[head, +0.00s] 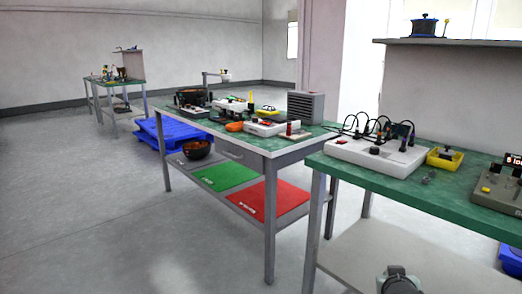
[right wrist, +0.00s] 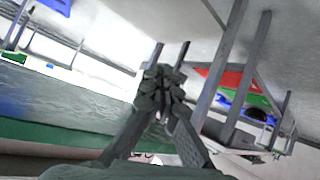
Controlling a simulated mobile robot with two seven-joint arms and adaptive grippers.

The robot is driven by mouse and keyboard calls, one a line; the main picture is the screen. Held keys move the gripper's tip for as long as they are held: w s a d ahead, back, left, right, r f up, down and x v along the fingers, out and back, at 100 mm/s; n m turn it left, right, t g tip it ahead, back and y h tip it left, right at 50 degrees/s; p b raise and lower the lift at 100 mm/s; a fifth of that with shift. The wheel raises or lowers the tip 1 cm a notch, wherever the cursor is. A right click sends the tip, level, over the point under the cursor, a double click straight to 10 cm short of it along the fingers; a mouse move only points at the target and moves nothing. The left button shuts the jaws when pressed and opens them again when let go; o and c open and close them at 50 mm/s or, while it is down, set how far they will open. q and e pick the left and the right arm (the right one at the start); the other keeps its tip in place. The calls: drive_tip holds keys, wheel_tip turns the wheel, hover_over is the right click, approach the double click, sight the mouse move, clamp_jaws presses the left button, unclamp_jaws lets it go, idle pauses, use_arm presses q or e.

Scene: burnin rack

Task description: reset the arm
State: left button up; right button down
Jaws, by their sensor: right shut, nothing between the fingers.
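My right gripper (right wrist: 160,88) shows in the middle of the right wrist view. Its dark fingers are drawn together at the tips, with nothing between them. Table legs and the floor show behind it. In the head view, a grey rounded part of my arm shows at the bottom edge, right of centre, beside the near bench (head: 345,175); its fingers cannot be made out there. My left gripper is in neither view.
The near bench holds a white box with black cables (head: 375,155), a yellow tray (head: 445,158) and a grey device (head: 500,190). The middle bench (head: 270,148) holds several devices, with green (head: 225,176) and red (head: 262,200) mats below. Open floor lies left.

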drive_tip(key=s+a+f+n+g+y, duration=0.1)
drive_tip(key=s+a+f+g, duration=0.1)
drive_tip(key=s+f, duration=0.4)
drive_tip(key=s+a+f+n+g+y, duration=0.1)
drive_tip(key=s+f+g, duration=0.1)
drive_tip(key=s+f, duration=0.5)
drive_tip(key=s+a+f+n+g+y, duration=0.1)
drive_tip(key=s+f, duration=0.6)
drive_tip(key=s, duration=0.9)
drive_tip(key=shift+a+f+n+g, duration=0.15)
drive_tip(key=shift+a+n+g, duration=0.25)
drive_tip(key=shift+a+g, duration=0.6)
drive_tip(key=shift+d, duration=0.15)
